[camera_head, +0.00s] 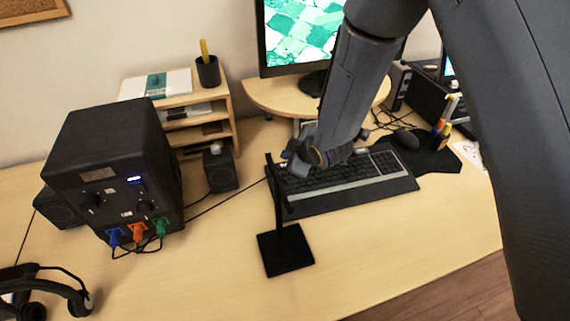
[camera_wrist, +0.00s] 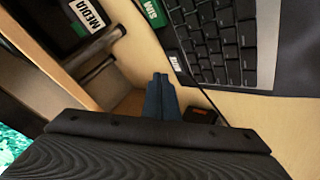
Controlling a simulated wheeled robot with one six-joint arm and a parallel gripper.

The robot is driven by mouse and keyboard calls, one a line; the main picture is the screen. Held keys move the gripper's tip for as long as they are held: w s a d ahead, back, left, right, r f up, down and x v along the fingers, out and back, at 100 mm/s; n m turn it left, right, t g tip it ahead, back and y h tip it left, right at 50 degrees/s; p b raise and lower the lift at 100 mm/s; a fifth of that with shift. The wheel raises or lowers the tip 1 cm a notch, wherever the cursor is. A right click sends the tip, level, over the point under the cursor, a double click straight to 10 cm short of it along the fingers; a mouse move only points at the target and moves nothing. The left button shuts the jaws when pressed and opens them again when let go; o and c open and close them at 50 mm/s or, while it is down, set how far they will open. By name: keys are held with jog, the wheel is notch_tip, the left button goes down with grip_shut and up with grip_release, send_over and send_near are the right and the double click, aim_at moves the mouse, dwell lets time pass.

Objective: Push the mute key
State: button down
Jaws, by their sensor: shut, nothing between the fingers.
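The black keyboard (camera_head: 345,183) lies on the desk with a grey palm-rest strip along it. In the wrist view its dark keys (camera_wrist: 215,40) fill the upper right. A small white label (camera_wrist: 177,63) with unreadable print sits at its edge; I cannot tell whether it marks the mute key. My gripper (camera_head: 298,160) is above the keyboard's far left corner in the head view and hides part of it. In the wrist view my gripper (camera_wrist: 161,82) has its blue-grey fingers together and empty, pointing beside the keyboard's edge. I see no clear contact with a key.
A black stand (camera_head: 286,250) with an upright post is close to my gripper. A monitor (camera_head: 300,35) on a wooden riser (camera_head: 272,97) stands behind. A black box (camera_head: 115,160) with coloured plugs is left.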

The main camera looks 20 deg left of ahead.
jog(key=shift+r+p, duration=1.05)
jog(key=shift+r, duration=0.9)
jog(key=d+r+m+h, duration=0.2)
jog(key=d+r+m, duration=0.1)
jog(key=d, duration=0.6)
jog(key=d+r+m+h, duration=0.2)
jog(key=d+m, duration=0.2)
jog(key=d, duration=0.5)
jog(key=d+r+m+h, duration=0.1)
jog(key=d+r+m, duration=0.2)
jog(key=d, duration=0.6)
jog(key=s+d+r+m+g+h, duration=0.1)
jog(key=s+d+r+m+g, duration=0.1)
jog(key=s+d+m, duration=0.2)
jog(key=s+d+r+m+g+h+b, duration=0.1)
jog(key=s+d+m, duration=0.4)
jog(key=s+d, duration=0.6)
jog(key=shift+d+r+g, duration=0.6)
jog(key=shift+d+r, duration=0.05)
jog(key=shift+r, duration=0.1)
jog(key=shift+s+d, duration=0.1)
